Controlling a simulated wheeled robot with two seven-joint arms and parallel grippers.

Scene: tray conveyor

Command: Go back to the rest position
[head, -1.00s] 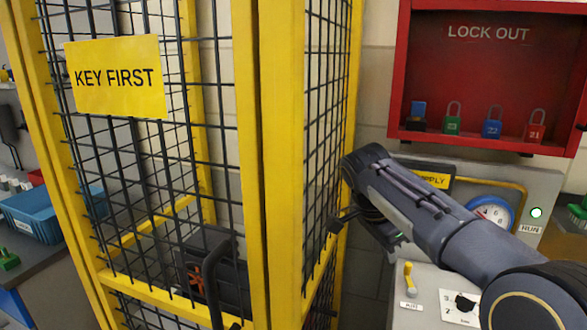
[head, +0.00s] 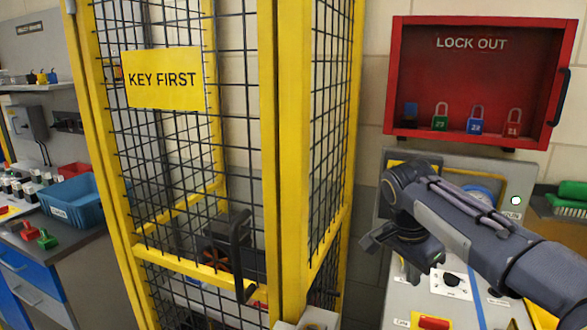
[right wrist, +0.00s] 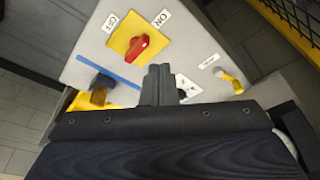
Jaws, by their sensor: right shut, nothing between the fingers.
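My right gripper (head: 370,242) is in the head view, in front of the grey control panel and to the right of the yellow cage. In the right wrist view its two fingers (right wrist: 160,84) are together with nothing between them. They appear over the grey panel box, below a red switch (right wrist: 138,45) on a yellow plate; whether they touch the box cannot be told. My right forearm hides most of the gauge and part of the panel. My left gripper is not in view.
The yellow mesh cage (head: 290,150) with a "KEY FIRST" sign (head: 163,79) stands just left of my right gripper. A red lock-out box (head: 396,80) with several padlocks hangs above the arm. A bench with a blue bin (head: 72,197) is at the left.

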